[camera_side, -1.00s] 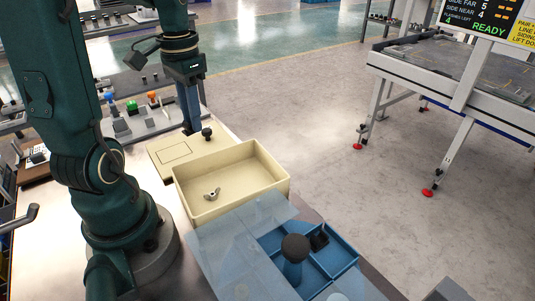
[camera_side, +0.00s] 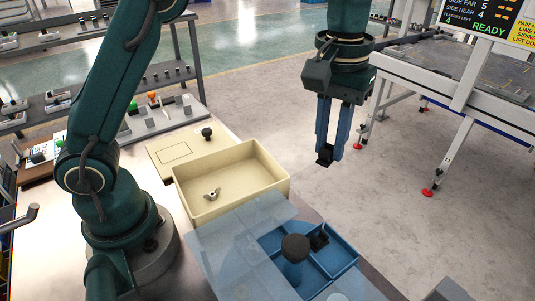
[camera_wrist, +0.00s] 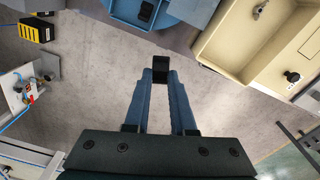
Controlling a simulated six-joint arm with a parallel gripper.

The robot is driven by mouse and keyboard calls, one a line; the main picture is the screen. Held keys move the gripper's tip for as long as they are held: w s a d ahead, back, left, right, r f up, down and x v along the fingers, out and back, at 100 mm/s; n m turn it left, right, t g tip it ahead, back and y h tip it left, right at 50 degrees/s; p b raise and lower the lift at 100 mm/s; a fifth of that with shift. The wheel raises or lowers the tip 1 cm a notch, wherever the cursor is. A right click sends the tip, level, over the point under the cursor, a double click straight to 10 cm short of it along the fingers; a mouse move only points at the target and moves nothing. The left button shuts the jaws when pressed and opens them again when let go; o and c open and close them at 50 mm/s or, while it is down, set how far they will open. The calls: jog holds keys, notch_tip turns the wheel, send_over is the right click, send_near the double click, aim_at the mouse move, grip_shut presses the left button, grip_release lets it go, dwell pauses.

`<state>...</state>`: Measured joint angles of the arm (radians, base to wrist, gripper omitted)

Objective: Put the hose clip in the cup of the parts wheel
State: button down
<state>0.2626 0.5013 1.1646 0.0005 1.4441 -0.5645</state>
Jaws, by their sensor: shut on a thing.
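My gripper (camera_side: 328,152) is shut on a small black block, the hose clip (camera_side: 324,156), which is held at the fingertips in the air, right of the cream bin. The hose clip also shows between the blue fingertips in the wrist view (camera_wrist: 160,70). The blue parts wheel (camera_side: 343,259) is below and in front of my gripper, with a dark central knob (camera_side: 295,248) and open compartments. One compartment holds a similar black piece (camera_side: 319,241). A translucent bluish cover (camera_side: 235,245) lies over the wheel's left part. The wheel shows partly at the top of the wrist view.
The cream bin (camera_side: 281,183) holds a metal wing-nut-like piece (camera_side: 212,194). A conveyor frame (camera_side: 470,110) stands at the right. Open floor lies below my gripper.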

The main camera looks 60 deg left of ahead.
jog(key=s+d+f+m, duration=0.2)
jog(key=s+d+m, duration=0.15)
jog(key=d, duration=0.55)
send_over(338, 260)
jog(key=shift+f, duration=4.5)
jog(key=c, duration=0.7)
grip_release()
